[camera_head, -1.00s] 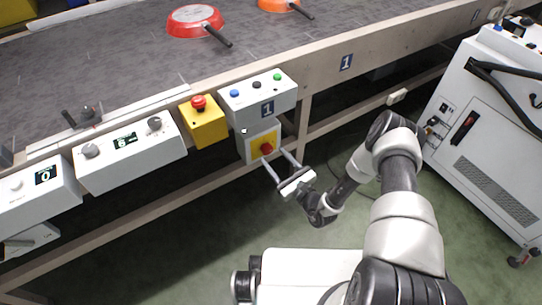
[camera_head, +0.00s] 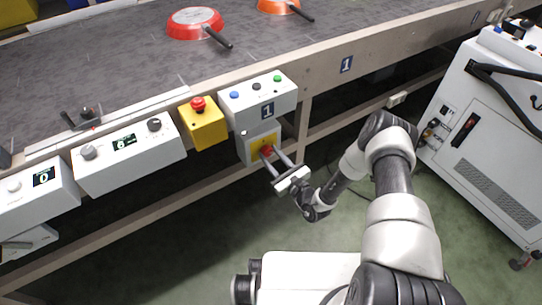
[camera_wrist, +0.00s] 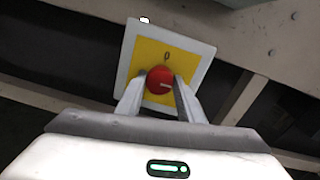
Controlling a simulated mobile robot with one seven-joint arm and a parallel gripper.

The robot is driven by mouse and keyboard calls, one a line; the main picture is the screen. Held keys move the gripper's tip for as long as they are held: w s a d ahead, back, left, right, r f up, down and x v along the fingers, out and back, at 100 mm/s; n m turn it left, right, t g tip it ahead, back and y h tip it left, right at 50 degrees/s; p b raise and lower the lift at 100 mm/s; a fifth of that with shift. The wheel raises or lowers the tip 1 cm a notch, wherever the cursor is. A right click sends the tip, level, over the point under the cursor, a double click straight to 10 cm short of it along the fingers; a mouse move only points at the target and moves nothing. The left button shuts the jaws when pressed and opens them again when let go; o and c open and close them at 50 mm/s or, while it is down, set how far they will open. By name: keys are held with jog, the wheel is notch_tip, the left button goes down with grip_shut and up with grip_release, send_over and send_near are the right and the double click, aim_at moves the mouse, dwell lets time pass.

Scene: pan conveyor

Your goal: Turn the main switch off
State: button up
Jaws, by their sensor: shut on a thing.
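The main switch is a red rotary knob (camera_wrist: 160,77) on a yellow plate (camera_wrist: 186,60) with a pale border. A "0" is printed above the knob in the wrist view. A pale mark on the knob runs nearly level there, toward the right. The red knob (camera_head: 266,151) also shows in the head view, on a grey box under the conveyor's edge. My gripper (camera_head: 268,154) reaches it from the front. Its two fingers are shut on the knob, one on each side, as the wrist view (camera_wrist: 160,84) shows. The fingers hide the knob's lower sides.
A grey button box (camera_head: 258,95) marked 1 sits just above the switch. A yellow box with a red emergency button (camera_head: 198,104) is to its left. Pans (camera_head: 194,22) lie on the conveyor belt (camera_head: 110,60). A white cabinet (camera_head: 490,130) stands at the right.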

jog(key=n+p, duration=0.1)
jog(key=n, duration=0.3)
jog(key=n+p, duration=0.2)
jog(key=n, duration=0.2)
jog(key=shift+n, duration=0.3)
jog(key=n+p, duration=0.2)
jog(key=n, duration=0.2)
jog(key=shift+s, duration=0.1)
jog(key=shift+f+n+h+p, duration=0.1)
jog(key=shift+n+h+p, duration=0.55)
jog(key=shift+n, duration=1.65)
jog(key=shift+y, duration=0.25)
jog(key=o, duration=1.1)
jog(key=shift+c, duration=0.2)
